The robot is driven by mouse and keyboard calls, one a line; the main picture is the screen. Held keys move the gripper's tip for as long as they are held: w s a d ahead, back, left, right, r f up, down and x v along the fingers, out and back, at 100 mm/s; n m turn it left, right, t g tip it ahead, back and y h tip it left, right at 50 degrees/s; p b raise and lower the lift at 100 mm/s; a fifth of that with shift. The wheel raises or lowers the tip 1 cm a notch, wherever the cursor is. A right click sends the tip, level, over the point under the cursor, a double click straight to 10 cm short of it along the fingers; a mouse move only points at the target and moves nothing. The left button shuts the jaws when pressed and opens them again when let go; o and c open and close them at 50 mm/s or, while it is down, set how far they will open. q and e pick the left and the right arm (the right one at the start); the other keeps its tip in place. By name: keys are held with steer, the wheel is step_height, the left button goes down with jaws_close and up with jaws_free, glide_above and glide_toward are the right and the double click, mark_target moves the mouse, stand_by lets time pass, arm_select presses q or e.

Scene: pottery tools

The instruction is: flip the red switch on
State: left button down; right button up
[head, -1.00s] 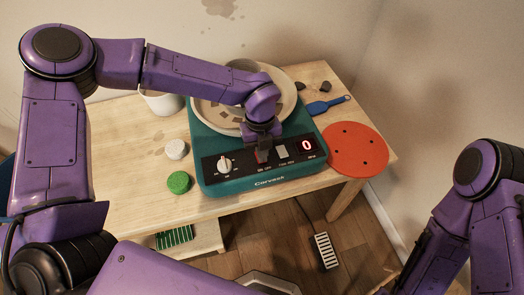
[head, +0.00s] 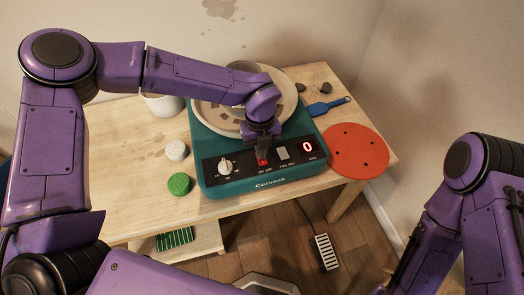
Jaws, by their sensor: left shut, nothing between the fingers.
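The teal pottery wheel (head: 215,187) stands on the wooden table, with a black control panel along its front. The red switch (head: 262,162) is on that panel, between the white knob (head: 225,167) and a grey switch (head: 282,153). It shows bright red, as if lit, and its upper part is hidden by my left gripper. My left gripper (head: 261,149) points down, shut and empty, with its tips at the red switch; they seem to touch it. The display (head: 307,147) reads 0. My right arm is at the lower right, with its gripper out of view.
A red round bat (head: 357,150) lies right of the wheel, with a blue-handled tool (head: 328,106) behind it. A green sponge (head: 179,184), a whitish round piece (head: 176,151) and a white container (head: 163,104) are on the left. A foot pedal (head: 325,252) is on the floor.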

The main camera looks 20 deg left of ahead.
mark_target(263, 162)
arm_select(q)
step_height(263, 162, up, 4)
steer(key=p, duration=0.3)
steer(key=shift+s+d, duration=0.1)
steer(key=shift+d, duration=0.05)
step_height(263, 162, up, 10)
steer(key=s+b, duration=0.1)
steer(key=shift+s+d, duration=0.2)
steer(key=shift+d, duration=0.1)
